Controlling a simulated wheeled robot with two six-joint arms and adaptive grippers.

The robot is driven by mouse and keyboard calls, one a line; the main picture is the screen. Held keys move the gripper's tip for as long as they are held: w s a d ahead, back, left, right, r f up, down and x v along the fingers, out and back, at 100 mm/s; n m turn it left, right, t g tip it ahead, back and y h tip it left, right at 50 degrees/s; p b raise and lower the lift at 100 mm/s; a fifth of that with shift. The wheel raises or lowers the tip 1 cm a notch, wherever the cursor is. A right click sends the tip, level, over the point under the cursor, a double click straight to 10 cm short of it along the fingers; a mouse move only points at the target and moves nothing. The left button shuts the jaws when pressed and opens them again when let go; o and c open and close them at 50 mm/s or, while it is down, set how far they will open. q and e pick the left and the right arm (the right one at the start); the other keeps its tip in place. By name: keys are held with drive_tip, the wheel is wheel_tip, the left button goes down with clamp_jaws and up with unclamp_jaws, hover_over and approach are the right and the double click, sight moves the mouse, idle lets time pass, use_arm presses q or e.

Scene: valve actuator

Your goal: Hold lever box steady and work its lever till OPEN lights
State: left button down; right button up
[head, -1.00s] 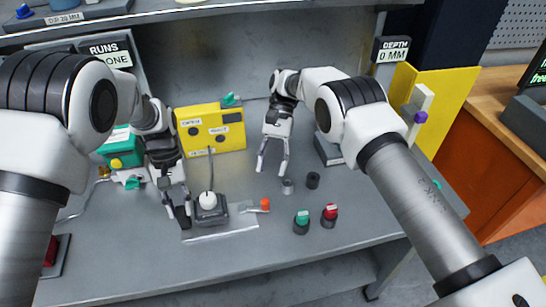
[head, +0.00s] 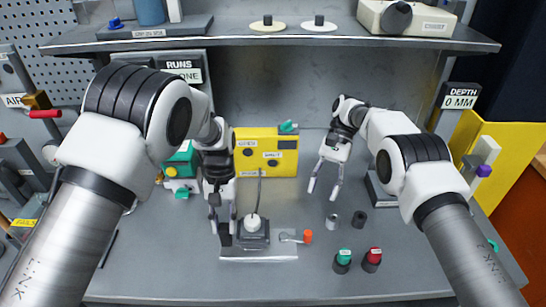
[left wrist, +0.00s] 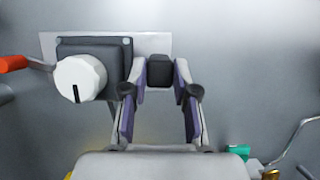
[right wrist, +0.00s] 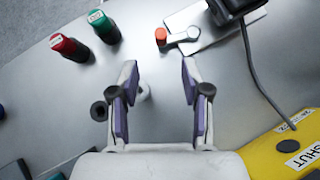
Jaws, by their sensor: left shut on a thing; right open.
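The lever box (head: 253,241) is a dark box with a white round knob, on a pale plate (head: 258,254) on the bench. Its short lever with an orange tip (head: 307,237) sticks out to the right; it also shows in the right wrist view (right wrist: 161,36). My left gripper (head: 224,232) is shut on a black block (left wrist: 159,70) at the box's left side, on the same plate. My right gripper (head: 323,192) is open and empty above the bench, behind the lever tip and apart from it. The yellow panel (head: 285,167) carries OPEN and SHUT labels; neither round lamp looks lit.
A green-capped button (head: 343,260) and a red-capped button (head: 373,259) stand right of the lever. A grey cylinder (head: 332,221) and a black one (head: 358,218) stand under my right gripper. A cable runs from the lever box to the yellow panel.

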drive_tip(key=m+t, duration=0.6)
approach(310, 232)
drive_tip(key=x, duration=1)
drive_tip(key=shift+s+a+f, duration=0.1)
drive_tip(key=shift+f, duration=0.1)
clamp_jaws()
